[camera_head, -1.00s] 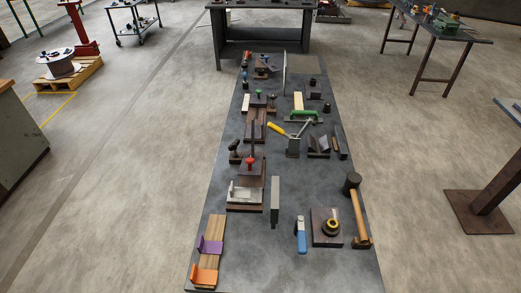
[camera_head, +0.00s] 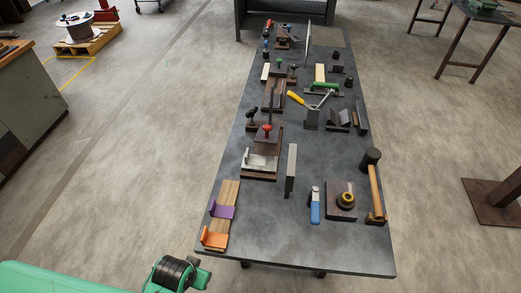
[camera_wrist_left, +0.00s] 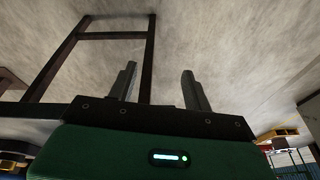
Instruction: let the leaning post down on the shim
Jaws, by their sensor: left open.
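A narrow grey post (camera_head: 291,170) stands on end on the near half of the long steel table, in the head view. Its lean is slight or too small to judge. I cannot make out a shim at its foot. My left arm, green, shows at the lower left of the head view, off the table's near left corner. My left gripper (camera_wrist_left: 159,78) shows in the wrist view with its two dark fingers apart and nothing between them. It is away from the post. My right gripper is not in view.
On the table (camera_head: 265,215), a white-and-brown fixture (camera_head: 260,162) stands left of the post. A blue-handled tool (camera_head: 315,207), a dark block with a brass ring (camera_head: 346,200) and a mallet (camera_head: 375,190) lie right. Purple (camera_head: 222,210) and orange (camera_head: 213,238) brackets sit on a wooden board.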

